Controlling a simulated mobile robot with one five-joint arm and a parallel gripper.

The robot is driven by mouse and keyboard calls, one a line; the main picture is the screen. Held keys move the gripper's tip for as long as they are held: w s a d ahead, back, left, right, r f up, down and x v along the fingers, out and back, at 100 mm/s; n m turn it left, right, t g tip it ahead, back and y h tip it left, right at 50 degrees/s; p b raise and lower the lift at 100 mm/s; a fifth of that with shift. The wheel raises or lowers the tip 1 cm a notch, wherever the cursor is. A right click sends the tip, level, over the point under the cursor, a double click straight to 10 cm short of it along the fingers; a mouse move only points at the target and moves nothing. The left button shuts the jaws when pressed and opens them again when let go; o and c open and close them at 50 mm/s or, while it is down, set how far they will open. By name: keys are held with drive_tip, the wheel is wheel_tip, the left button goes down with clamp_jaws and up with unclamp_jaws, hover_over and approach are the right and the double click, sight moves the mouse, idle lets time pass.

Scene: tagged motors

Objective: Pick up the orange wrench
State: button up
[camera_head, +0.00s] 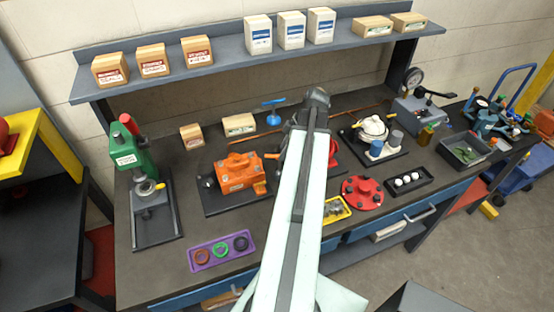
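I cannot make out an orange wrench in the head view. An orange motor (238,172) with a tag sits on a dark base plate on the workbench, left of my arm. My pale arm reaches from the bottom edge up over the middle of the bench to a dark joint near the back. My gripper's fingers do not show; they may be hidden behind the arm. The arm also covers part of the bench and most of a red object (332,152) beside it.
A green press (136,150) stands at left. A purple tray (221,251) with rings lies near the front edge. A red flanged part (362,193), a black tray (408,182) and a grey bin (466,150) lie at right. A shelf (230,66) with boxes hangs above.

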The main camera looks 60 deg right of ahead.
sight(277, 172)
drive_tip(key=b+x, duration=0.2)
drive_tip(key=shift+f, duration=0.35)
drive_tip(key=shift+w, duration=0.1)
drive_tip(key=b+x, duration=0.4)
drive_tip(key=x, duration=0.1)
drive_tip(key=shift+a+f+b, duration=0.1)
drive_tip(key=shift+a+b, duration=0.15)
drive_tip(key=shift+b, duration=0.15)
drive_tip(key=shift+c, duration=0.3)
drive_tip(key=shift+s, duration=0.25)
clamp_jaws()
